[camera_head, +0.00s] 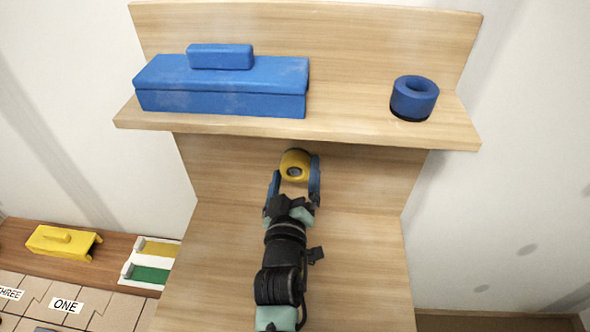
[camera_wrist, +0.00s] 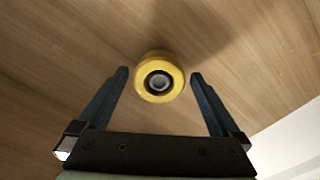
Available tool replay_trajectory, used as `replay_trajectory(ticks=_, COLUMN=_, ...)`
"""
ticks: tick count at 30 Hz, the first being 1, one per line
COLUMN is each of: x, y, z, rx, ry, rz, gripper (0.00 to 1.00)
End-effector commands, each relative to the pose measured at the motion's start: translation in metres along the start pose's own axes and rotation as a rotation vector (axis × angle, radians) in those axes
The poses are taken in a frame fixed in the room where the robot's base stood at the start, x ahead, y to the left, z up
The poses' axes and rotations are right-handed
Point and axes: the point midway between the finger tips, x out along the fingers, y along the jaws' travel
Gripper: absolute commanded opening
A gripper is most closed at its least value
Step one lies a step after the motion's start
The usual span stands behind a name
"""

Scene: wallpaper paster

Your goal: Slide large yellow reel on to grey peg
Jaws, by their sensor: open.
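The large yellow reel (camera_head: 295,164) is at the wooden back panel, below the shelf. In the wrist view the reel (camera_wrist: 159,77) faces me with a grey peg end (camera_wrist: 159,82) showing in its dark centre hole. The reel appears to be around the peg; how far along it sits, I cannot tell. My gripper (camera_head: 294,176) is open just in front of the reel. In the wrist view its two fingers (camera_wrist: 160,80) stand apart on either side of the reel, with gaps between them and it.
A blue box with a handle block (camera_head: 220,85) and a blue ring-shaped reel (camera_head: 414,98) stand on the shelf (camera_head: 345,127) above my gripper. A yellow part (camera_head: 62,243) and a tray with green and yellow strips (camera_head: 150,262) lie at lower left. The panel beside my arm is clear.

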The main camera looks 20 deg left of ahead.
Motion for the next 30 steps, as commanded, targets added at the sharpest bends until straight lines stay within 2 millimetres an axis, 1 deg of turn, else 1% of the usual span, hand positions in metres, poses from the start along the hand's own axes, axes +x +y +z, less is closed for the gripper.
replay_trajectory(ticks=30, x=-0.061, y=0.001, z=-0.001, rx=0.001, ry=0.000, rz=0.000, gripper=1.00)
